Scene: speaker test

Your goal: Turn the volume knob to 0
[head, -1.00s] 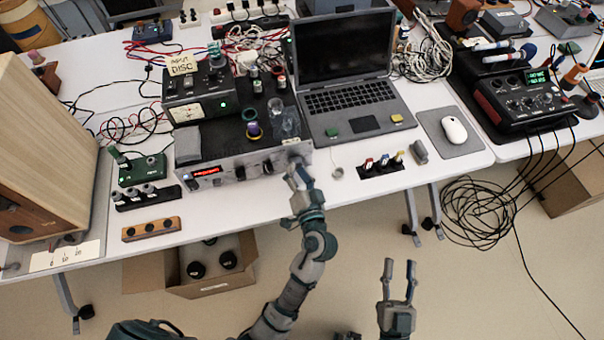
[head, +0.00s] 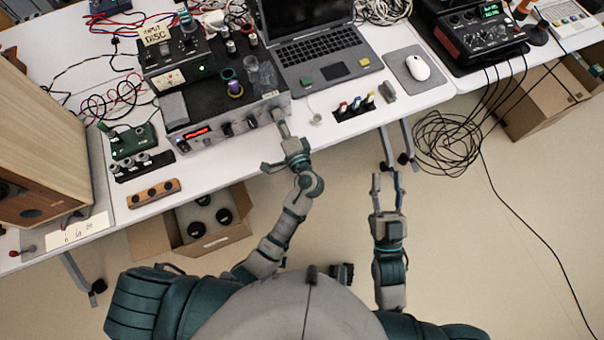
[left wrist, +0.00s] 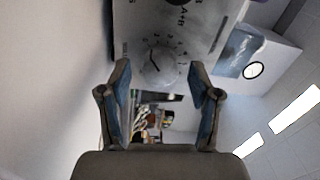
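The silver amplifier (head: 236,115) stands on the white table, its front panel with a red display facing me. The volume knob, a round silver dial (left wrist: 158,62) ringed by number marks, shows in the left wrist view with a short dark pointer line. My left gripper (head: 281,126) is at the right end of the front panel. In the left wrist view my left gripper (left wrist: 160,82) is open, its blue-padded fingers on either side of the knob's lower edge; I cannot tell whether they touch it. My right gripper (head: 387,182) is open and empty, over the floor before the table.
A laptop (head: 322,60) stands right of the amplifier, with a mouse (head: 417,67) on a grey pad. A small green box (head: 130,140) and a large wooden speaker (head: 35,150) are at the left. An open carton (head: 160,235) sits under the table edge.

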